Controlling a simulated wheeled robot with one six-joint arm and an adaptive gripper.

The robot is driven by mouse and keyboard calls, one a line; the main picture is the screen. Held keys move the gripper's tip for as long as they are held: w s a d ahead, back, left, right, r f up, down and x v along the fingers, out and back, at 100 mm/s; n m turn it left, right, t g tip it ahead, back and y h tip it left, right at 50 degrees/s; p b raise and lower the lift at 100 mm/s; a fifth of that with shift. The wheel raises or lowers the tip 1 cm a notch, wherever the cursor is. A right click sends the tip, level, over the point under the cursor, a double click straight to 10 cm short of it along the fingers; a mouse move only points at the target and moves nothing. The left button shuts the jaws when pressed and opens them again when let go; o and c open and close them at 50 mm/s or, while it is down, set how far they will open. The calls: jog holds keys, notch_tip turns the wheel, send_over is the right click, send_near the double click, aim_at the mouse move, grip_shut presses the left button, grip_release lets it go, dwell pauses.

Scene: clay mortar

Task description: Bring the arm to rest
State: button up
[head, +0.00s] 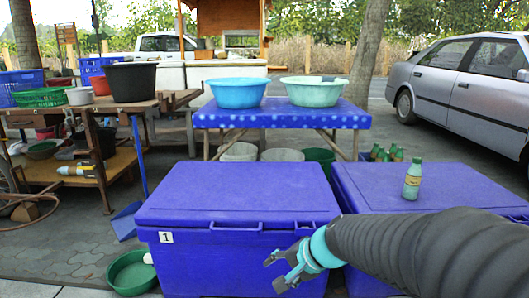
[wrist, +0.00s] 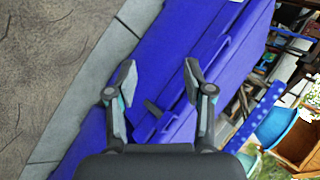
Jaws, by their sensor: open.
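My gripper (head: 277,271) hangs in front of the blue cooler box (head: 240,188) labelled 1 in the head view, with my arm reaching in from the right. In the wrist view my gripper (wrist: 158,82) shows its two fingers spread apart with nothing between them. The blue cooler (wrist: 205,75) lies behind the fingers there, its lid edge running diagonally. I cannot tell whether the gripper touches the cooler.
A second blue cooler (head: 437,190) stands at the right with a green bottle (head: 412,179) upright on its lid. Behind, a blue-covered table (head: 283,117) bears two basins. A green basin (head: 132,272) lies on the ground at the left. Paved ground (wrist: 45,70) is clear.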

jog(key=s+d+r+n+h+p, duration=0.3)
jog(key=s+d+r+n, duration=0.1)
jog(key=s, duration=0.5)
jog(key=s+d+r+n+h+p, duration=0.3)
jog(key=s+d+r, duration=0.4)
jog(key=s, duration=0.3)
jog(key=shift+d+r+n+p, duration=0.25)
jog(key=shift+d+n+p, duration=0.2)
jog(key=shift+d, duration=0.1)
